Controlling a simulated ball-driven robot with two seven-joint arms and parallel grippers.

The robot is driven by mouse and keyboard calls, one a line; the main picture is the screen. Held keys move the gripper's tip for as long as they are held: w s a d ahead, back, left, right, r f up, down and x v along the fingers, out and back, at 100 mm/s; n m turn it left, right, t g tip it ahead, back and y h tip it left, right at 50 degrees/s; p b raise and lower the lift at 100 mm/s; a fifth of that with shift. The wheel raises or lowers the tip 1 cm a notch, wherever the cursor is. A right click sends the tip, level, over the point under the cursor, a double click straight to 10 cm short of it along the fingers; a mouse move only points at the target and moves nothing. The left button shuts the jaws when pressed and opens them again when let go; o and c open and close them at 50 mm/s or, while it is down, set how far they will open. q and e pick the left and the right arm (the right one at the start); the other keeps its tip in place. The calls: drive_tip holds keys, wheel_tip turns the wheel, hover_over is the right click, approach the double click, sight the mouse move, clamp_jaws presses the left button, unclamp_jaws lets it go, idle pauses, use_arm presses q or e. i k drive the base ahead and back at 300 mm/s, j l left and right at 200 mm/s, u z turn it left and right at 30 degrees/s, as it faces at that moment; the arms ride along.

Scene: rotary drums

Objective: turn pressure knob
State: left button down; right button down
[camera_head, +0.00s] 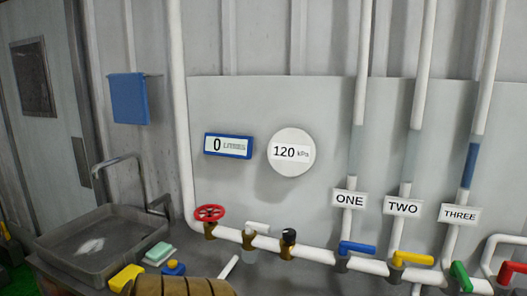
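A black knob (289,236) sits on a brass fitting on the white horizontal pipe (318,254). A red handwheel (209,213) sits on another brass fitting at the pipe's left end. I cannot tell from markings which of these is the pressure knob. A round white gauge (291,152) on the wall above reads 120 kPa. A blue-framed display (228,146) to its left reads 0. Neither of my grippers shows in this view.
Pipes labelled ONE (348,198), TWO (403,206) and THREE (459,214) have blue (357,247), yellow (412,257) and green (461,276) handles. A sink (95,243) stands left. Sponges and a brown ribbed object (180,287) are at the front.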

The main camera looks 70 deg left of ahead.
sight(289, 235)
drive_tip(key=u, duration=2.1)
